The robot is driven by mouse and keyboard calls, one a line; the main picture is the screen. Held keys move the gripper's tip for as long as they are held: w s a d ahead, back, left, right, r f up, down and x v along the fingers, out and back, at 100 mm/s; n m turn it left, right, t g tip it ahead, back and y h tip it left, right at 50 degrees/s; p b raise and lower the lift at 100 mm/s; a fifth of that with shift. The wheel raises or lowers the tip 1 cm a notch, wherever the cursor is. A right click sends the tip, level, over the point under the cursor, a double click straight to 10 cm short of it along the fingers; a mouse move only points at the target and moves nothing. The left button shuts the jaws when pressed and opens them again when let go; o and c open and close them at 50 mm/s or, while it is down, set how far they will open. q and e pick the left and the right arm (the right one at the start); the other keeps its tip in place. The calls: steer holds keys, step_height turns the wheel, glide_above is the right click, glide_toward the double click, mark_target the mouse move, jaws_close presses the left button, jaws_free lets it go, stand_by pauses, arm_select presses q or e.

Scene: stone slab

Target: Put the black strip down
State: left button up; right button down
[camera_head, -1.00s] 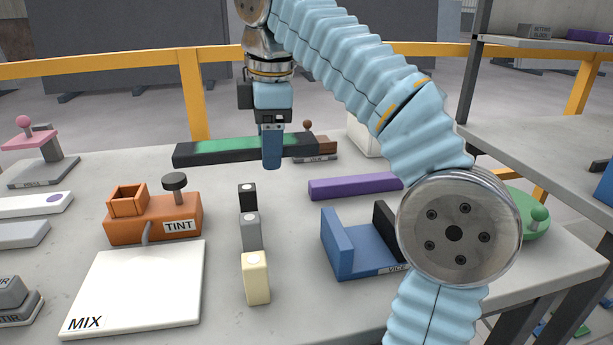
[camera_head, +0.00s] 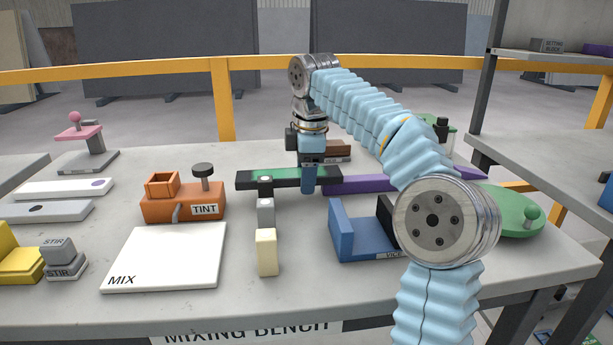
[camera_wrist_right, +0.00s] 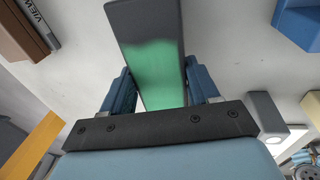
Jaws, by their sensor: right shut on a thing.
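The black strip (camera_head: 251,179) has a green patch along its middle and is held level over the bench. My right gripper (camera_head: 308,180) points down and is shut on it near its middle. In the right wrist view the strip (camera_wrist_right: 150,25) runs between the two blue fingers of the gripper (camera_wrist_right: 160,90). My left gripper is out of view.
The purple bar (camera_head: 400,185) and blue vice (camera_head: 360,240) are at right. The grey block (camera_head: 266,212) and cream block (camera_head: 266,252) stand in front of the strip. The orange tint station (camera_head: 180,208) and white mix plate (camera_head: 165,257) are at left. Bare bench (camera_head: 290,295) shows at the front.

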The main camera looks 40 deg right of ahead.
steer(key=shift+w+d+f, duration=0.1)
steer(key=shift+f, duration=0.1)
steer(key=shift+c, duration=1.3)
jaws_free()
steer(key=r, duration=0.4)
steer(key=s+r, duration=0.1)
steer(key=r, duration=0.2)
steer(key=shift+a, duration=0.25)
steer(key=shift+s+r, duration=0.2)
steer(key=shift+r, duration=0.2)
